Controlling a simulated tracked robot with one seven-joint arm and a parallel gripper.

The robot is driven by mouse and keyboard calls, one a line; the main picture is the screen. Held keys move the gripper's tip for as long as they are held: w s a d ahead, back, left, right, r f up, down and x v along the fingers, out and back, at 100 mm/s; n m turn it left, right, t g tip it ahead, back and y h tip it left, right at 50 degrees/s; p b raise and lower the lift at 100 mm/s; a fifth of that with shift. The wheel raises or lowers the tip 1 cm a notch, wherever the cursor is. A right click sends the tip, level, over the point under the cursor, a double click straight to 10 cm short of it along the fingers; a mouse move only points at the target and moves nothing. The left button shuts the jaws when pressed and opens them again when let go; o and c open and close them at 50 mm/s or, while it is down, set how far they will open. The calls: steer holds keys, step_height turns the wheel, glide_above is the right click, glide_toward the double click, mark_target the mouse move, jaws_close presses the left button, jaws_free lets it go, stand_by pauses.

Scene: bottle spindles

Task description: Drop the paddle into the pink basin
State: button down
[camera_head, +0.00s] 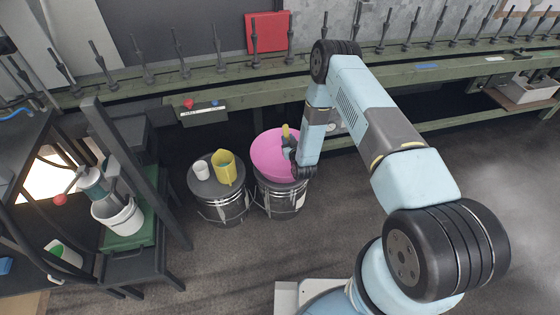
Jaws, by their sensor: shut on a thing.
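The pink basin (265,158) sits on top of a dark drum near the middle of the view. My gripper (287,147) is over the right part of the basin, pointing down beside my arm's last link. It is shut on a small yellow piece, which appears to be the paddle (286,131). The yellow end sticks up above the jaws. The rest of the paddle is hidden by the gripper, and I cannot tell whether it touches the basin. My arm covers the basin's right edge.
A second drum (220,206) to the left holds a yellow jug (225,167) and a white cup (202,170). A green rail bench (250,97) with several spindles runs behind. A dark press frame (135,170) with a white bucket (118,215) stands left. Open floor lies right.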

steer(key=c, duration=0.8)
jaws_free()
steer(key=v, duration=1.3)
steer(key=shift+s+d, duration=0.1)
steer(key=shift+s, duration=0.25)
